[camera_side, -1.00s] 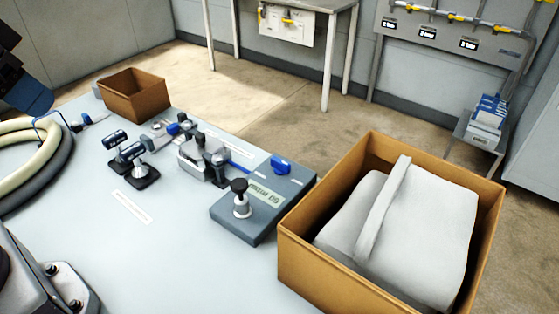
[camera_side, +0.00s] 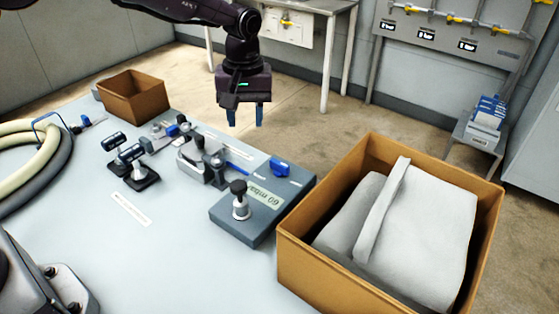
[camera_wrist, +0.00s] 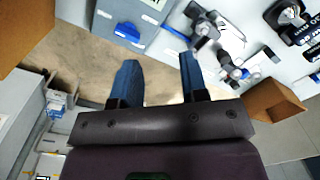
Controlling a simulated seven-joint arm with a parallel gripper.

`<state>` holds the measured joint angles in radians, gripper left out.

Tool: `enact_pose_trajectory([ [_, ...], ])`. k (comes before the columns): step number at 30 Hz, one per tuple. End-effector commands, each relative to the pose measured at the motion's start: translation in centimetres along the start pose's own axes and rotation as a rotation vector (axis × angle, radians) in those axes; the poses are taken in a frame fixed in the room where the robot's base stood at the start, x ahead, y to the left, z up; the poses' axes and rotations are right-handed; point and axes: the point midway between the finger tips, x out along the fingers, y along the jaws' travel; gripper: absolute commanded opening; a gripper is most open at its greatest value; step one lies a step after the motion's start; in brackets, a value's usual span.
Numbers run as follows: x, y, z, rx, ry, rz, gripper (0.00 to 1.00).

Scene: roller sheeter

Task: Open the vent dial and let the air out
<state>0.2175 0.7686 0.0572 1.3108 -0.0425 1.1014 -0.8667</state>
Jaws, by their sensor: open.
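A grey control box (camera_side: 250,222) sits at the table's right end, with a label reading "60 mbar" (camera_side: 264,195). A blue dial (camera_side: 278,168) is on its back corner; it also shows in the wrist view (camera_wrist: 127,31). I take it for the vent dial, but its marking is too small to read. A black-topped knob (camera_side: 238,187) stands on a silver stem at the box's front. My gripper (camera_side: 245,118) is open and empty, pointing down, above and behind the dial. In the wrist view my blue fingers (camera_wrist: 160,62) are apart, with floor between them.
A large cardboard box (camera_side: 300,257) holding a grey padded item stands right of the control box. Clamps and fittings (camera_side: 195,155) lie to its left, with a small cardboard box (camera_side: 134,95) at the table's far end. Hoses (camera_side: 62,150) coil at the left.

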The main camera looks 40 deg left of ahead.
Motion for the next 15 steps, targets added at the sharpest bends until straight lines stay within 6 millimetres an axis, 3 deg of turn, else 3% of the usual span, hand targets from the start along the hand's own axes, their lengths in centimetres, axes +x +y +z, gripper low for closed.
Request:
enact_pose_trajectory([
  [1, 1.8, 1.4, -0.5, -0.080, -0.006, -0.013, 0.40],
  [3, 3.4, 3.1, -1.2, -0.210, -0.006, -0.019, 0.40],
  [6, 4.3, 5.0, -2.1, -0.406, 0.002, -0.009, 0.40],
  [11, 1.9, 6.8, -3.2, -0.668, 0.018, 0.049, 0.40],
  [15, 1.6, 6.7, -3.1, -0.813, 0.009, 0.040, 0.40],
])
